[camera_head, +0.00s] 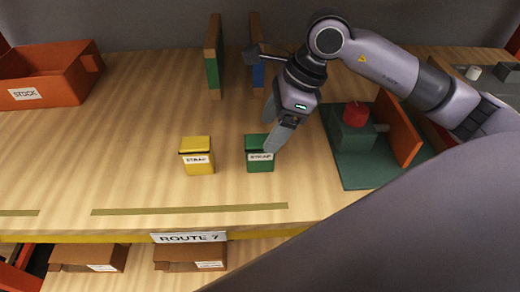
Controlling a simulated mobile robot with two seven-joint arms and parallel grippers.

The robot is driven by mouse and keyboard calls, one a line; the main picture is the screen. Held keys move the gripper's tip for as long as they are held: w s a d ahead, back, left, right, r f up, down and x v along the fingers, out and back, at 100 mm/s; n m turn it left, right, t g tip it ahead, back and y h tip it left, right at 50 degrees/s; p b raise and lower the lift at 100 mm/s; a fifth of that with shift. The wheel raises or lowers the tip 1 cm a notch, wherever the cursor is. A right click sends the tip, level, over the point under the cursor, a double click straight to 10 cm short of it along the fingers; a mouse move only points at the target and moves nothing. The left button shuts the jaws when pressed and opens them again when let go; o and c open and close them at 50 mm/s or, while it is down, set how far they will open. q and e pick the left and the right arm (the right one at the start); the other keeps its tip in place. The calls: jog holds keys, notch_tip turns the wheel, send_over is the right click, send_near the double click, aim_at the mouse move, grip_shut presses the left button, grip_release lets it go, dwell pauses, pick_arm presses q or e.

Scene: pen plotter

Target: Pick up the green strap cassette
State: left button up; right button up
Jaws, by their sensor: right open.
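The green strap cassette (259,163) stands upright on the wooden table, right of the yellow strap cassette (197,165). Both carry white labels. My right gripper (271,128) is open and comes down from the upper right. One finger overlaps the upper right part of the green cassette in the picture; the other shows above and behind it. I cannot tell whether the fingers touch the cassette. My left gripper is not in view.
An orange stock bin (60,90) sits at the back left. Upright green (212,68) and blue (258,75) panels stand at the back. On the right, a dark green base (360,174) holds a block with a red knob (355,113). The table's left middle is clear.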

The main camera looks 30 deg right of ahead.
aim_at(262, 140)
jog(key=x, duration=0.5)
jog(key=shift+w+a+f, duration=0.15)
jog(key=shift+a+f, duration=0.1)
jog(key=shift+f, duration=0.05)
jog(key=c, duration=1.1)
jog(key=shift+r, duration=0.15)
